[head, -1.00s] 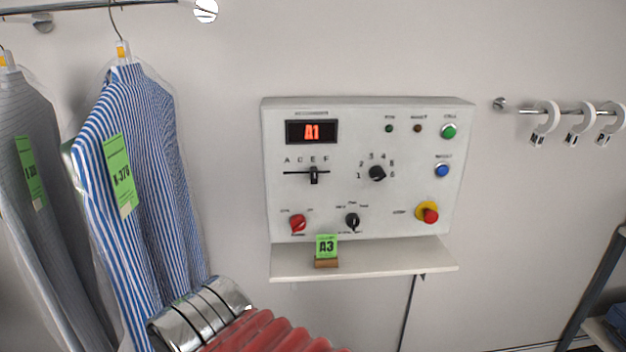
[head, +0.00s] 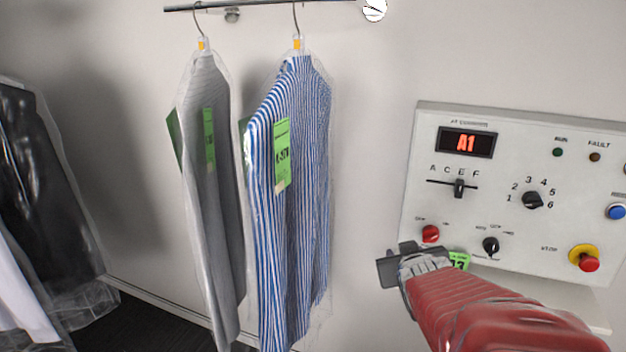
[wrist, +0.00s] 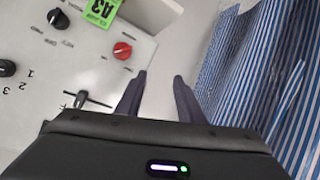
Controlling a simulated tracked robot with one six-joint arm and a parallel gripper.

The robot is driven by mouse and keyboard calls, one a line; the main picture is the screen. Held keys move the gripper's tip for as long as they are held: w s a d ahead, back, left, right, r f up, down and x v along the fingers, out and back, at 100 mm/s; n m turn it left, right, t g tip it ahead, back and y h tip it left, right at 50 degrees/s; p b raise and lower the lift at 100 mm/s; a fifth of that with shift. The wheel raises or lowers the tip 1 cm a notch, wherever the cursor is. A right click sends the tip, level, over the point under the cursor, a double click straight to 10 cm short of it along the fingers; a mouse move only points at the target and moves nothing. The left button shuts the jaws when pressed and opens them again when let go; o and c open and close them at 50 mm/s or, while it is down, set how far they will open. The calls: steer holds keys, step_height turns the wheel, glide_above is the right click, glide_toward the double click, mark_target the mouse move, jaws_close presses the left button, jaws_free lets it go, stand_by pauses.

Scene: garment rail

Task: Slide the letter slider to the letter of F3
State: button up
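The letter slider (head: 459,188) is a black knob on a horizontal slot in the white control panel (head: 420,150). It stands under the letter E, left of F. The red display (head: 466,143) reads A1. In the wrist view the panel appears turned over, and the slider (wrist: 81,98) shows at the lower left, partly hidden by my gripper body. My gripper (head: 394,263) is in front of the panel's lower left edge, below the slider. In the wrist view its two fingers (wrist: 157,88) are apart with nothing between them, right of the slider.
A number dial (head: 533,200), a red knob (head: 431,233), a black knob (head: 491,245) and a red stop button (head: 588,263) are on the panel. A green tag (wrist: 100,12) reads A3. A striped shirt (head: 300,200) and grey garment (head: 207,190) hang to the left.

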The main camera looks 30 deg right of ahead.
steer(key=s+d+r+m+t+h, duration=0.1)
steer(key=s+d+r+m+h, duration=0.2)
steer(key=d+r, duration=0.15)
steer(key=m+h, duration=0.3)
glide_toward(460, 191)
steer(key=v, duration=0.4)
steer(key=shift+s+f+t, duration=0.3)
steer(key=shift+f, duration=0.05)
steer(key=shift+w, duration=0.1)
steer(key=shift+x, duration=6.85)
steer(key=shift+r, duration=0.1)
steer(key=shift+c, duration=0.4)
jaws_close()
